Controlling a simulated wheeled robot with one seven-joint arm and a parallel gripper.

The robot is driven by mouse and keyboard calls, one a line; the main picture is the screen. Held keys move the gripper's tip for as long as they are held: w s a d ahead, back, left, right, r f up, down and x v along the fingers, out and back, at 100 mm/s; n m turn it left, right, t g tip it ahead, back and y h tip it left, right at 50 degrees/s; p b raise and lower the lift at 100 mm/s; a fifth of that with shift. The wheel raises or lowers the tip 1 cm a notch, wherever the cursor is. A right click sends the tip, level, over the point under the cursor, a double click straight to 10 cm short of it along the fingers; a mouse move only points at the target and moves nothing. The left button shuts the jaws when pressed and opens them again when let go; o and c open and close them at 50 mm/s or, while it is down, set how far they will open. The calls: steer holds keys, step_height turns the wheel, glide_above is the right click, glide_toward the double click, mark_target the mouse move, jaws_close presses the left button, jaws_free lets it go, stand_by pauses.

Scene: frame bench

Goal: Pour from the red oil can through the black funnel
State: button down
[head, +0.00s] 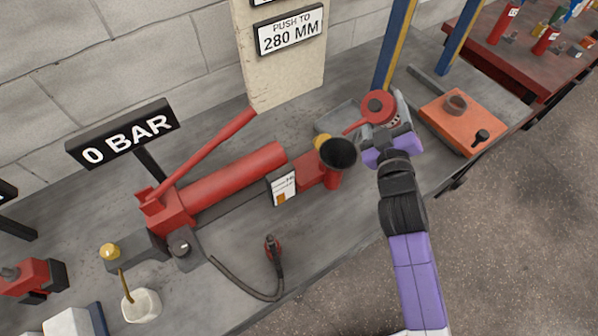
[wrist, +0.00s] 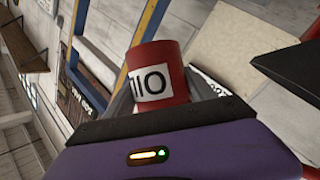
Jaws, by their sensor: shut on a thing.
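The red oil can (head: 376,104) is held in my gripper (head: 392,140), to the right of the funnel. Its thin red spout points left, ending a little above the funnel's far side. In the wrist view the can (wrist: 160,70) shows its red body and white label between the fingers of my gripper (wrist: 160,95). The black funnel (head: 338,153) stands mouth up at the right end of the red hand pump (head: 235,178). I cannot tell whether any oil flows. A dark flat shape at the right of the wrist view may be the funnel's rim.
A yellow cap (head: 322,141) sits beside the funnel. A grey tray (head: 340,117) lies behind it. Blue and yellow posts (head: 393,45) rise behind the can. An orange box (head: 460,118) is at right. A "0 BAR" sign (head: 124,140) and a hose (head: 272,255) are at left and front.

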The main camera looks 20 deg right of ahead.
mark_target(383, 101)
steer(key=shift+r+b, duration=0.15)
steer(key=shift+b, duration=0.15)
steer(key=shift+r+n+t, duration=0.3)
steer(key=shift+r+t, duration=0.05)
steer(key=shift+t, duration=0.05)
steer(key=shift+a+r+b, duration=0.1)
steer(key=shift+b, duration=0.35)
steer(key=shift+r+n, duration=0.3)
steer(key=shift+n, duration=0.1)
steer(key=shift+a+b, duration=0.1)
steer(key=shift+b, duration=0.2)
steer(key=shift+s+r+n+t, duration=0.1)
steer(key=shift+r+n+t, duration=0.25)
steer(key=shift+n+t, duration=0.05)
steer(key=shift+a+r+b, duration=0.1)
steer(key=shift+b, duration=0.4)
steer(key=shift+a+r+n, duration=0.1)
steer(key=shift+r+n, duration=0.15)
steer(key=shift+n, duration=0.15)
stand_by(2.9)
